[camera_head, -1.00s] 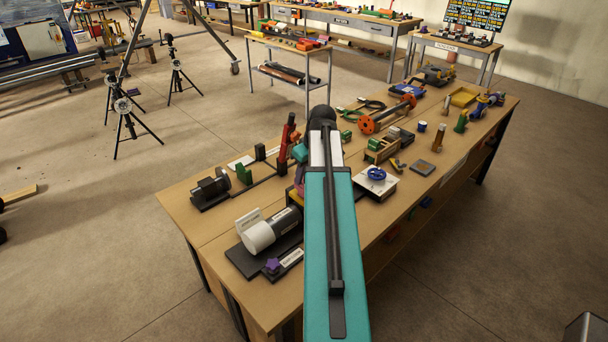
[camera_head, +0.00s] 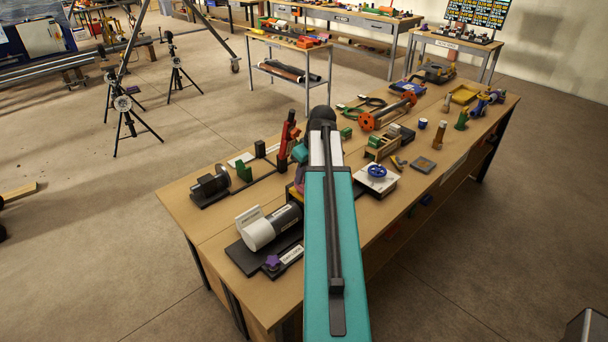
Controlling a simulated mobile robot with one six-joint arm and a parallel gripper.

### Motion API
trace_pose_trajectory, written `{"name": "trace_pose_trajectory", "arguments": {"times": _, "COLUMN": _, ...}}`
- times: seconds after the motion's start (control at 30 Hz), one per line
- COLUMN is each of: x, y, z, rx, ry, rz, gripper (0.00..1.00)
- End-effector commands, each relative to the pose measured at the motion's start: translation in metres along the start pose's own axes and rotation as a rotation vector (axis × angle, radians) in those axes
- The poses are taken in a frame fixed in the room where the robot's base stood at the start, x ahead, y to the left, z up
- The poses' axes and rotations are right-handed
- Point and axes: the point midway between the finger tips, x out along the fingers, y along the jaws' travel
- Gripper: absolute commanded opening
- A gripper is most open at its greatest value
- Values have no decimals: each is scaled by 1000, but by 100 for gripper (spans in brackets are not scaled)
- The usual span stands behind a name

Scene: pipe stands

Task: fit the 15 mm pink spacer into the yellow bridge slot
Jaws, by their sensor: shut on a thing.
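My teal arm reaches out over the workbench and covers the spot where it works. A teal wrist part (camera_head: 300,153) shows just left of the arm, and my gripper's fingers are hidden behind the arm. A small pink-purple patch (camera_head: 299,178) shows below the wrist part; I cannot tell whether it is the pink spacer. Beneath it a sliver of yellow (camera_head: 292,189) shows at the arm's left edge, possibly the yellow bridge. Its slot is hidden, and I cannot tell how the spacer and slot stand to each other.
The wooden workbench (camera_head: 400,222) is crowded. A white-and-grey cylinder (camera_head: 262,231) on a dark base stands at the near left, and a red upright post (camera_head: 287,136) stands just beyond the wrist. A blue handwheel (camera_head: 376,171) on a white block is right of the arm.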

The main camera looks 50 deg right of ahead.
Motion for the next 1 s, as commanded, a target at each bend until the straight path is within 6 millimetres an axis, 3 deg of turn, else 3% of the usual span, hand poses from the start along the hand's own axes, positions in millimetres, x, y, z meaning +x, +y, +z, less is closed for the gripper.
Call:
{"name": "trace_pose_trajectory", "arguments": {"times": 0.9, "x": 13, "y": 0, "z": 4, "rx": 0, "ry": 0, "rz": 0, "gripper": 0}}
{"name": "trace_pose_trajectory", "arguments": {"times": 0.93, "x": 12, "y": 0, "z": 4, "rx": 0, "ry": 1, "rz": 0, "gripper": 28}}
{"name": "trace_pose_trajectory", "arguments": {"times": 1.0, "x": 12, "y": 0, "z": 4, "rx": 0, "ry": 1, "rz": 0, "gripper": 40}}
